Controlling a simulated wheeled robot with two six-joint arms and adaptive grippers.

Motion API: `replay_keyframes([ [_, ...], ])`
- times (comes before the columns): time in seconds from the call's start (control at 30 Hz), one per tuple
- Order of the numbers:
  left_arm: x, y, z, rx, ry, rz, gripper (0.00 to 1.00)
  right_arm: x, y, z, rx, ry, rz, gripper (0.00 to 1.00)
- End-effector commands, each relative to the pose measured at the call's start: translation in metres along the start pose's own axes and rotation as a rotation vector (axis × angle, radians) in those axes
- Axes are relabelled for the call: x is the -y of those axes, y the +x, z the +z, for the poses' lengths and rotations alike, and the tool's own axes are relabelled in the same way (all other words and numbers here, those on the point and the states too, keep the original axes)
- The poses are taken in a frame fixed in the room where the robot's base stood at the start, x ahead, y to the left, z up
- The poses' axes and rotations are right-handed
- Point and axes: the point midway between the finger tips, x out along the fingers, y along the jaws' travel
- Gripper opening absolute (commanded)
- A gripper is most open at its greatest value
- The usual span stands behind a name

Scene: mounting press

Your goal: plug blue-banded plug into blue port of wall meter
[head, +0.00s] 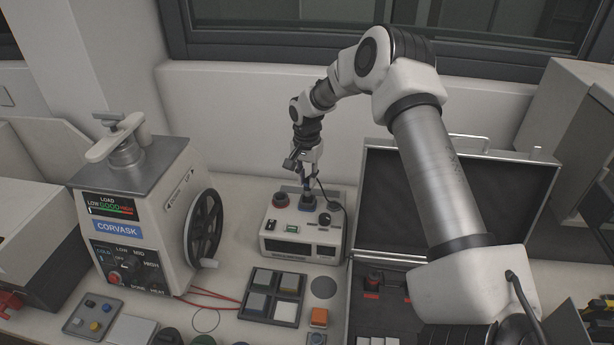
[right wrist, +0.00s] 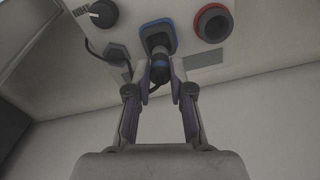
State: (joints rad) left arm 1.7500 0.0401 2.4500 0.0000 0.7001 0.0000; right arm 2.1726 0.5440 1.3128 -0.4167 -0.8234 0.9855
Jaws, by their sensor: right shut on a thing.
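The meter (head: 302,228) is a pale box on the bench against the wall, with a red-ringed port (head: 281,200) and a blue port (head: 308,202) on top. In the right wrist view the blue port (right wrist: 172,32) is a blue-rimmed socket beside the red-ringed one (right wrist: 213,22). My right gripper (head: 308,178) is above the blue port, shut on the dark plug (right wrist: 157,45). The plug's front end is at the blue port and overlaps its opening; how deep it sits I cannot tell. The fingers (right wrist: 160,78) hide part of it. My left gripper is out of view.
A black cable (head: 343,212) loops at the meter's right; a black knob (head: 325,219) is beside the port. The mounting press (head: 140,225) stands left, the open case (head: 510,195) right. A tile tray (head: 273,297) lies in front.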

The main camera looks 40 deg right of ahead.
Motion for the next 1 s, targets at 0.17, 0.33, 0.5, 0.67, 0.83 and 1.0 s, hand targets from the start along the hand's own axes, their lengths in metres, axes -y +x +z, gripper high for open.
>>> replay_keyframes([
  [0.17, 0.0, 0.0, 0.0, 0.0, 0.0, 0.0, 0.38, 0.0, 0.0, 0.0, 0.0, 0.0, 0.0, 0.0],
  [0.33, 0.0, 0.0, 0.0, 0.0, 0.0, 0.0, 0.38, 0.0, 0.004, 0.001, 0.0, 0.0, 0.0, 0.0],
  [0.5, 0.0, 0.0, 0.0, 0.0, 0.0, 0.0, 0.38, -0.001, 0.01, 0.001, 0.0, 0.0, 0.0, 0.0],
  [0.67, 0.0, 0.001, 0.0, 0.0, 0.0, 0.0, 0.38, -0.001, 0.013, 0.002, 0.0, 0.0, 0.0, 0.0],
  [0.83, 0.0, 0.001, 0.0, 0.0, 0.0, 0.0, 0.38, -0.001, 0.013, 0.002, 0.0, 0.0, 0.0, 0.0],
  [1.0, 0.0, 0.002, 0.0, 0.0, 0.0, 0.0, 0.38, -0.001, 0.015, 0.002, 0.0, 0.0, 0.0, 0.0],
])
